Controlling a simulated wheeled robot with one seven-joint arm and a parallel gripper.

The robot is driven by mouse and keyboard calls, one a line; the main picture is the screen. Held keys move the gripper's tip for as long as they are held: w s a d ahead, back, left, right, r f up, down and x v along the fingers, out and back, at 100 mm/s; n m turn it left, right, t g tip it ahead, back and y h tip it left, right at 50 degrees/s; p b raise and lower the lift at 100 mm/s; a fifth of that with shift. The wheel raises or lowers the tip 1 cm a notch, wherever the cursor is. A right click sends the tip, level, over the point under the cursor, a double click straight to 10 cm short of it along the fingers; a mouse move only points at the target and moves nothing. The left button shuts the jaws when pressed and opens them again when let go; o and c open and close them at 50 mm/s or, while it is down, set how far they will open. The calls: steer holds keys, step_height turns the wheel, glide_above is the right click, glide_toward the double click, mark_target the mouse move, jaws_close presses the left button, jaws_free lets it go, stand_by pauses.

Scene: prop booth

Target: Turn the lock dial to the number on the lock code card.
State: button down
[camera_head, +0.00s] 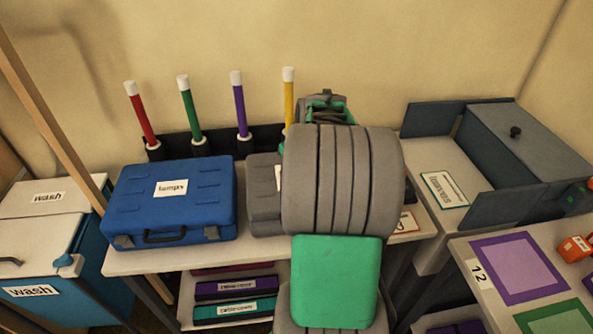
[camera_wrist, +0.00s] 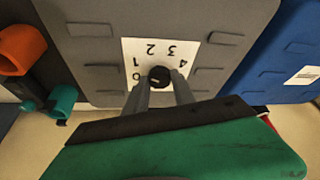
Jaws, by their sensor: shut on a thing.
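The lock dial is a black round knob (camera_wrist: 159,74) on a white number plate (camera_wrist: 131,47) fixed to a grey case (camera_wrist: 95,20) in the wrist view. Numbers 0 to 4 are readable around it; any further ones are hidden or unclear. My gripper (camera_wrist: 160,82) is shut on the knob, a finger at either side. I cannot tell which number the knob points to. In the head view the grey case (camera_head: 263,190) is mostly hidden behind my arm. A small red-edged card (camera_head: 406,223) lies on the table right of my arm, partly hidden, its number unclear.
A blue case (camera_head: 172,205) labelled "lamps" stands left of the grey case. Coloured sticks stand in a rack (camera_head: 177,146) behind. An open grey box (camera_head: 512,150) and a table with coloured squares (camera_head: 510,268) are at right. Wash bins (camera_head: 45,268) are at left.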

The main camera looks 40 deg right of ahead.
steer(key=m, duration=0.2)
steer(key=m+h+b, duration=0.1)
steer(key=m, duration=0.1)
steer(key=shift+w+a+m+g+h, duration=0.1)
steer(key=shift+a+m+g+h, duration=0.05)
steer(key=shift+m+g+h, duration=0.15)
steer(key=m+g+h+b, duration=0.1)
steer(key=m, duration=0.3)
steer(key=shift+w+m, duration=0.1)
steer(key=shift+m, duration=0.2)
steer(key=m+g, duration=0.1)
steer(key=m, duration=0.2)
steer(key=shift+a+m+g+h, duration=0.1)
steer(key=shift+m+g+h, duration=0.2)
steer(key=shift+g+h, duration=0.1)
steer(key=m, duration=0.2)
steer(key=m+g, duration=0.1)
steer(key=m, duration=0.1)
steer(key=shift+w+g, duration=0.15)
steer(key=shift+g, duration=0.15)
steer(key=c, duration=1.2)
jaws_free()
steer(key=shift+d, duration=0.2)
steer(key=shift+o, duration=0.6)
steer(key=shift+a, duration=0.1)
